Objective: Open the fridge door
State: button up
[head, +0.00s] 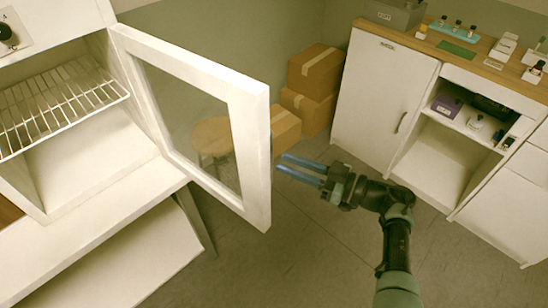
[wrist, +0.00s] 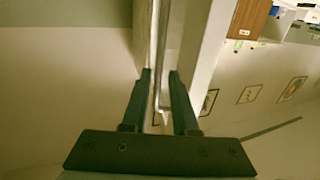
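The fridge (head: 75,150) stands at the left in the head view, with a wire shelf inside. Its white-framed glass door (head: 250,150) is swung wide open toward the right. My gripper (head: 281,163) is just right of the door's free edge, its two blue fingers apart and pointing at it. In the wrist view my gripper (wrist: 159,85) has a thin upright grey bar (wrist: 161,60) between its fingers, which looks like the door's handle. I cannot tell whether either finger touches it.
Cardboard boxes (head: 315,75) and a round wooden stool (head: 210,136) are behind the door. A white cabinet (head: 380,95) with a wooden top bearing bottles stands at the right. The floor (head: 300,250) between is clear.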

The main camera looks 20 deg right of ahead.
jog(key=b+v, duration=0.1)
jog(key=v, duration=0.6)
jog(key=shift+s+d, duration=0.1)
jog(key=shift+d, duration=0.05)
